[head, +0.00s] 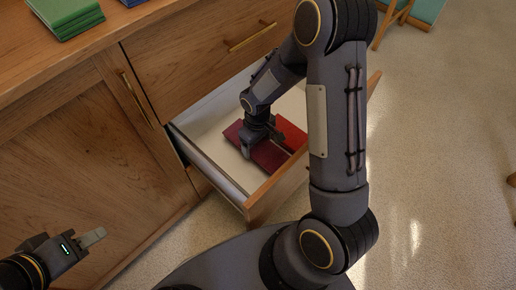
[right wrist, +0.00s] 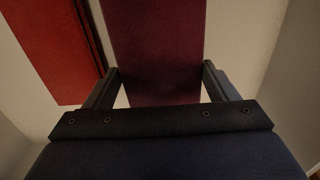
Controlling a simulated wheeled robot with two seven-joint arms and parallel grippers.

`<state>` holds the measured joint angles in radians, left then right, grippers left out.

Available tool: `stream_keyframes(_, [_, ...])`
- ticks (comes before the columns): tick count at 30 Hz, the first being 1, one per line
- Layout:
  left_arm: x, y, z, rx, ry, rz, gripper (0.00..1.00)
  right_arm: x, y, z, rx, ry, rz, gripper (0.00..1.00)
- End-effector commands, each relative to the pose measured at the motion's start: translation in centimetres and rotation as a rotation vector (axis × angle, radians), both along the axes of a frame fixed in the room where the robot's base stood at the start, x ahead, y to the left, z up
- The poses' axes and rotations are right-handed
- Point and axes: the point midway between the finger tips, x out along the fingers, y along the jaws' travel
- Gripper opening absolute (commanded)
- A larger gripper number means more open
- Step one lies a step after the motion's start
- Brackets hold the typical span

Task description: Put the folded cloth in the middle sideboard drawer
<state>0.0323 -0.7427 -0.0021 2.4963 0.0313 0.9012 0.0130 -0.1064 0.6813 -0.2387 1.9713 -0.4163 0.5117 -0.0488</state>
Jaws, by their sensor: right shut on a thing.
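The sideboard drawer (head: 270,194) is pulled open, with a pale interior. A dark maroon folded cloth (head: 270,157) is inside the drawer. My right gripper (head: 256,146) reaches down into the drawer and is shut on the maroon cloth. In the right wrist view the cloth (right wrist: 155,45) sits between both fingers. Whether it rests on the drawer floor I cannot tell. My left gripper (head: 92,238) is at the lower left, away from the drawer, and whether it is open cannot be told.
A bright red flat item (head: 291,133) lies in the drawer beside the cloth. A closed drawer with a brass handle (head: 250,37) is above, and a cupboard door (head: 85,150) is at left. Green folded items (head: 65,17) lie on the sideboard top. Carpet (head: 440,170) at right is clear.

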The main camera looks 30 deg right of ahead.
Motion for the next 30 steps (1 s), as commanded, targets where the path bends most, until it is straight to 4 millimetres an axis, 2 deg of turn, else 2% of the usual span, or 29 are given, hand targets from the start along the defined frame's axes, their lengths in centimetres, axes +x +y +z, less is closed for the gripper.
stream_keyframes(3, [0.0,0.0,-1.1,0.0,0.0,0.0,0.36,-0.1,0.0,-2.2,-0.001,0.003,0.0,0.51])
stream_keyframes(6, [0.0,0.0,-1.5,0.0,0.0,0.0,0.36,0.0,0.0,-3.1,0.0,0.001,0.0,0.51])
stream_keyframes(17, [0.0,0.0,-1.7,0.0,0.0,0.0,0.36,0.0,0.0,-3.4,0.0,0.0,0.0,0.51])
stream_keyframes(18, [0.0,0.0,-1.6,0.0,0.0,0.0,0.36,0.0,0.0,-3.3,0.0,0.0,0.0,0.83])
stream_keyframes(21, [0.0,0.0,-1.5,0.0,0.0,0.0,0.36,0.0,0.0,-3.3,0.0,0.0,0.0,0.97])
stream_keyframes(22, [0.0,0.0,-1.5,0.0,0.0,0.0,0.36,0.0,0.0,-3.3,0.0,0.0,0.0,1.0])
stream_keyframes(30, [0.0,0.0,-1.2,0.0,0.0,0.0,0.36,0.0,0.0,-2.9,0.0,0.0,0.0,1.0])
